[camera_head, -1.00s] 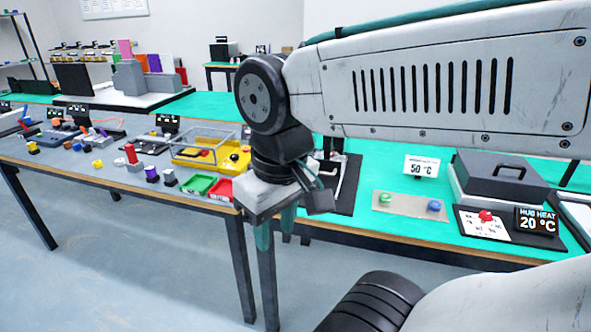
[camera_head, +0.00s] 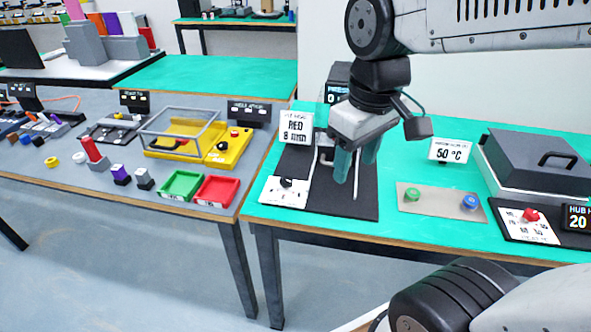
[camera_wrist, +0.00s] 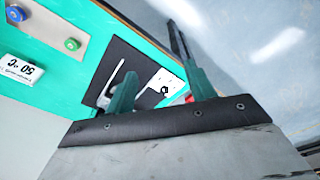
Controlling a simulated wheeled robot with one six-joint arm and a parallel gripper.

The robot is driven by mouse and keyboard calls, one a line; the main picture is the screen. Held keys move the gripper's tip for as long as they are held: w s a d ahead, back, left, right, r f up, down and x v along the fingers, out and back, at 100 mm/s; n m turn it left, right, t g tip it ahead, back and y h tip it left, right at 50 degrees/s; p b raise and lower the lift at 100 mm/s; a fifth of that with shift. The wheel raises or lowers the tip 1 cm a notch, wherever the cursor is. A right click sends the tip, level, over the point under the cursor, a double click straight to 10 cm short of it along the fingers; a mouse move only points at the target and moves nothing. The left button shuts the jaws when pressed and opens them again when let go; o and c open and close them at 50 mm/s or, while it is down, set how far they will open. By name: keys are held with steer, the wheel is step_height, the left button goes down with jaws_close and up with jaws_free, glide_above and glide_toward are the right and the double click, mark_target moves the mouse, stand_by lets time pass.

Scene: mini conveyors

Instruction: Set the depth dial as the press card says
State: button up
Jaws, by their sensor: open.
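The press card (camera_head: 296,128) stands at the back of the green table and reads "RED 8 mm", with a smaller line above. The depth dial looks to be the black knob (camera_head: 286,183) on a white marked plate (camera_head: 272,194) below the card; it also shows in the wrist view (camera_wrist: 165,90). The knob's setting is too small to read. The press stands on a black mat (camera_head: 325,205), partly hidden behind my gripper. A dark display (camera_head: 334,92) behind is partly covered. My gripper (camera_head: 356,172) is open and empty, above the mat, right of the dial. It also shows in the wrist view (camera_wrist: 165,88).
Right of the mat are a metal plate (camera_head: 440,205) with green and blue buttons, a "50 °C" card (camera_head: 451,150) and a grey lidded box (camera_head: 540,160). Left, on the grey table, are green (camera_head: 182,186) and red (camera_head: 216,190) trays and a yellow station (camera_head: 228,148).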

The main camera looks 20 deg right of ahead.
steer(key=w+a+f+n, duration=0.1)
steer(key=w+f+n, duration=0.3)
steer(key=w, duration=0.8)
steer(key=n+g, duration=0.1)
steer(key=n, duration=0.7)
glide_toward(286, 180)
steer(key=shift+s+d+f, duration=0.1)
steer(key=shift+f, duration=0.35)
steer(key=f, duration=0.7)
steer(key=shift+w+f, duration=0.2)
steer(key=shift+f, duration=0.05)
steer(key=c, duration=1)
